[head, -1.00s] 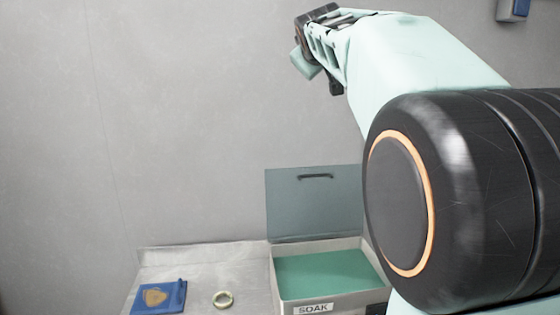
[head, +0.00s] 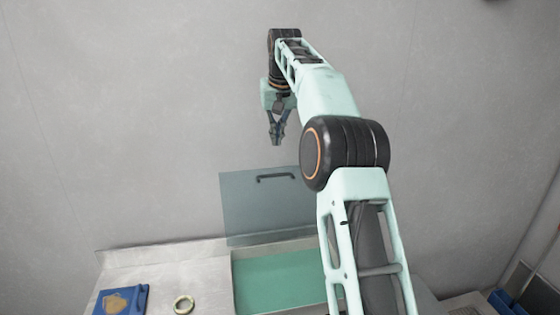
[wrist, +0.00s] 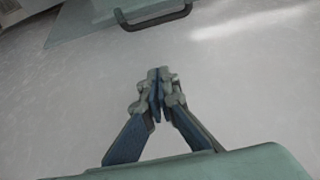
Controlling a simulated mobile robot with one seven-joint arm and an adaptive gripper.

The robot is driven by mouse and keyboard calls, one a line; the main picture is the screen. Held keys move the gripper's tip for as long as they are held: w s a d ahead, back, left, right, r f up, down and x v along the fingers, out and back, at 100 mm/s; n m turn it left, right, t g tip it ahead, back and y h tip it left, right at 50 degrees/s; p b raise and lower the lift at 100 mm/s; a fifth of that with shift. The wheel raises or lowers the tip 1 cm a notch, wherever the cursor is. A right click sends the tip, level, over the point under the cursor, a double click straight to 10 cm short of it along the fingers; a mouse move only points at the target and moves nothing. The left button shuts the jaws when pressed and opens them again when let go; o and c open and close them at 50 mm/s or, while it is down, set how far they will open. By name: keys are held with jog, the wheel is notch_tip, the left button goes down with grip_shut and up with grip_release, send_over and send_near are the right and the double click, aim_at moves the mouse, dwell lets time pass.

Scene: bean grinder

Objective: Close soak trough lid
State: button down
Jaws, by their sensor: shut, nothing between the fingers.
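The soak trough (head: 282,284) stands on the counter with green liquid or a green surface inside. Its grey see-through lid (head: 262,212) stands upright at the back of the trough, so the trough is open. A dark handle (head: 276,177) sits near the lid's top edge. My gripper (head: 277,142) points down above the lid's top edge, apart from it, against the wall. In the wrist view my gripper (wrist: 157,75) is shut with its fingertips together and empty. The lid handle (wrist: 155,18) shows at the top of that view, beyond the fingertips.
A plain wall (head: 120,130) rises behind. Blue items (head: 505,302) show at the lower right. My arm hides the trough's right side.

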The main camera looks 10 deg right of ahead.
jog(key=x, duration=1)
jog(key=s+b, duration=0.1)
jog(key=s, duration=0.3)
jog(key=shift+s+a+r, duration=0.1)
jog(key=shift+r, duration=0.05)
jog(key=shift+s+b, duration=0.1)
jog(key=shift+b, duration=0.6)
